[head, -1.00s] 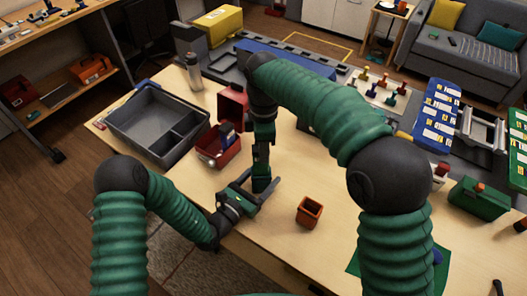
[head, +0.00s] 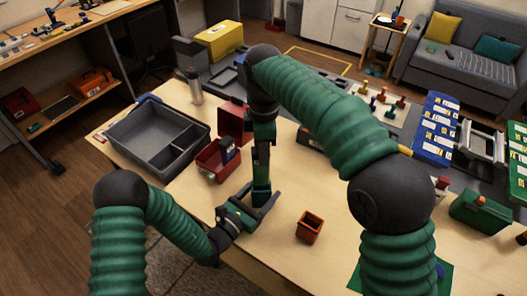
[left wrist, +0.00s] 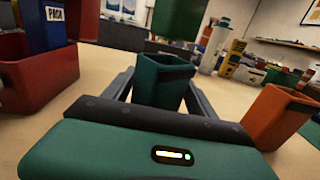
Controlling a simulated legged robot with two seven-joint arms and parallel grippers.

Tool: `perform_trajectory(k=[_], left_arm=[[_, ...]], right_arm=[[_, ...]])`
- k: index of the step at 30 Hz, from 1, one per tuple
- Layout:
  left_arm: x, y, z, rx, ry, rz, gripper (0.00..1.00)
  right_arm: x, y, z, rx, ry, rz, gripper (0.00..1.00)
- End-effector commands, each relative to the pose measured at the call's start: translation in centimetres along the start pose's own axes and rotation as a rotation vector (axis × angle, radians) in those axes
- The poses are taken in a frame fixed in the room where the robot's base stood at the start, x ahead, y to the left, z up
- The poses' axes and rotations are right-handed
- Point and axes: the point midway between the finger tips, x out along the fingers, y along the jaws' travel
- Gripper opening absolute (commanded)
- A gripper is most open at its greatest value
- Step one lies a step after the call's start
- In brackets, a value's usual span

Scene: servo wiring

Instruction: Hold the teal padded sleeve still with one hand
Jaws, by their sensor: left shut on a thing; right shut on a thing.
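The teal padded sleeve (head: 261,186) stands upright and open-topped on the table; it also shows in the left wrist view (left wrist: 160,88). My left gripper (head: 262,200) is low at the table, shut on the sleeve with a finger along each side.
A small orange open box (head: 309,228) stands to the right of the sleeve. A red open box (head: 214,166) with a blue pack (head: 228,147) is behind left. A grey divided tray (head: 150,168) lies farther left. The table's front edge is close to my left gripper.

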Motion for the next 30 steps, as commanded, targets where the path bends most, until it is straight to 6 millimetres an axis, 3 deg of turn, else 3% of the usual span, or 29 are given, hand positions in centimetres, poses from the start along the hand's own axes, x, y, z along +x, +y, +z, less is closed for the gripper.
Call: perform_trajectory(k=[1,7,17,20,30], left_arm=[[0.0,0.0,-0.1,-0.001,0.002,-0.001,0.68],[0.0,0.0,0.0,0.000,0.001,0.000,0.92],[-0.4,0.1,0.0,0.000,0.001,0.001,0.92],[-1.8,0.1,-0.1,0.000,0.003,0.003,0.92],[-10.0,0.2,-0.2,-0.002,0.004,0.004,0.92]], right_arm=[[-0.1,0.0,0.0,0.000,0.001,0.001,0.00],[0.0,0.0,0.0,0.000,0.000,0.001,0.00],[0.0,0.0,0.0,0.000,0.000,0.001,0.00],[0.0,0.0,0.0,0.000,0.000,0.001,0.00],[0.0,0.0,0.0,0.000,0.000,0.001,0.00]])
